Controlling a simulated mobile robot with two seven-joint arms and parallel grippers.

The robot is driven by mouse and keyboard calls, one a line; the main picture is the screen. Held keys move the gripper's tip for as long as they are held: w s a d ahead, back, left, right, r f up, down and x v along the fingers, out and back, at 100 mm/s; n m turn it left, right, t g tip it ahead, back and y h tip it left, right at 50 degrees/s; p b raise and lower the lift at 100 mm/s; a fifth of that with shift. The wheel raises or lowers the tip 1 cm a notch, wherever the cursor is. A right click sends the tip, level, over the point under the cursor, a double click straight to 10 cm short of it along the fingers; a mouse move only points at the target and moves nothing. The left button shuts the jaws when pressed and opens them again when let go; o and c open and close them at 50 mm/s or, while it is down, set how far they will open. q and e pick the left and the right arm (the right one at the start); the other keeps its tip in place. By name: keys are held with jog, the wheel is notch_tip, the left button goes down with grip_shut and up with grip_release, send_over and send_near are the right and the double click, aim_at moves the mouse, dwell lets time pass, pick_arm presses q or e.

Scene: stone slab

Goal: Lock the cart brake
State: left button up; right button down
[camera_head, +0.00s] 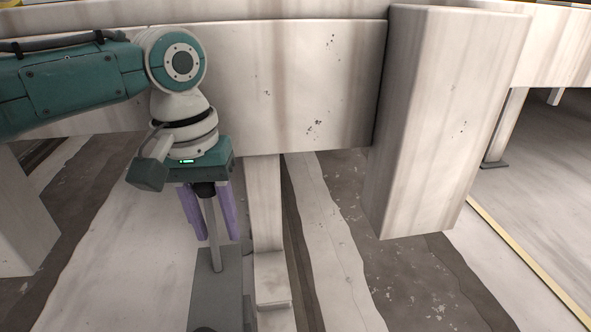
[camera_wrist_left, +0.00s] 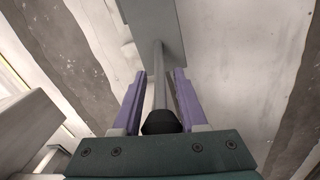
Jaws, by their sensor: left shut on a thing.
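A thin grey brake lever (camera_head: 215,257) with a black knob rises from a dark grey plate (camera_head: 215,295), in the lower left of the head view. The lever stands close to upright, tilted slightly. My left gripper (camera_head: 217,237) points down over it, its purple fingers shut on the lever near the knob. In the left wrist view the lever (camera_wrist_left: 158,75) runs between the two fingers, with the black knob (camera_wrist_left: 162,122) close to the palm. The grey plate (camera_wrist_left: 152,25) shows beyond the fingertips. The contact surfaces are partly hidden. My right gripper is out of view.
A large pale beam (camera_head: 290,85) spans behind my left arm. A thick white post (camera_head: 435,120) stands to the right, and a slim pale leg (camera_head: 264,200) stands just right of the gripper. The striped floor (camera_head: 340,250) between leg and post looks clear.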

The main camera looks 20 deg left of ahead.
pick_arm(q)
grip_shut()
dwell(0.8)
